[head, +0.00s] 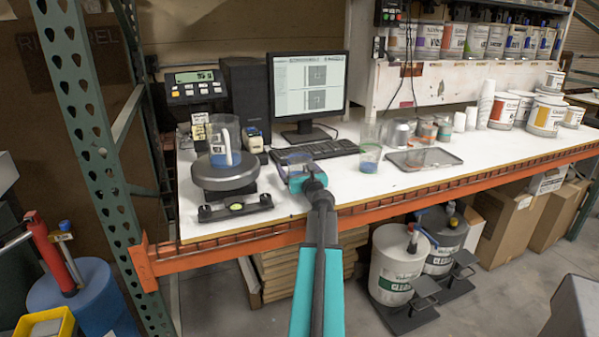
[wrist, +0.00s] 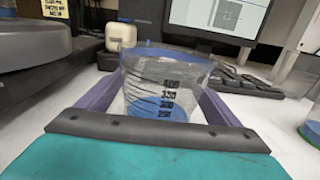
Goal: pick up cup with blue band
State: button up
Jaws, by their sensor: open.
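A clear cup with a blue band near its rim and blue at its bottom (wrist: 160,92) stands upright between the fingers of my gripper (wrist: 158,105) in the wrist view. Black measuring marks show on its wall. My gripper is open, with one purple finger on each side of the cup; I cannot tell whether they touch it. In the head view the cup (head: 299,163) is on the white bench, partly hidden by my gripper (head: 297,180).
A scale (head: 222,178) bearing a clear pitcher (head: 225,140) is to the left. The keyboard (head: 318,149) and monitor (head: 310,90) are behind. Another clear cup with blue (head: 369,155) and a flat tray (head: 425,159) are to the right. Bare bench lies at front right.

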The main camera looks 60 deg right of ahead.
aim_at(296, 157)
jog(key=c, duration=1.2)
jog(key=shift+r, duration=0.25)
jog(key=shift+r+p, duration=0.35)
jog(key=shift+r, duration=1.3)
jog(key=shift+s+a+f, duration=0.1)
jog(key=shift+s+a, duration=0.2)
jog(key=shift+a, duration=0.1)
jog(key=shift+s+a+r, duration=0.15)
jog(key=shift+s+a, duration=0.85)
jog(key=shift+a, duration=0.35)
jog(key=shift+s+a+r, duration=0.15)
jog(key=shift+s+a, duration=0.8)
jog(key=shift+a, duration=0.4)
jog(key=shift+s+a+r, duration=0.15)
jog(key=shift+s+a, duration=0.85)
jog(key=shift+a, duration=0.35)
jog(key=shift+f+b, duration=0.1)
jog(key=shift+b, duration=0.55)
jog(key=shift+s+a+b, duration=0.1)
jog(key=shift+a+b, duration=0.2)
jog(key=shift+b, duration=1.75)
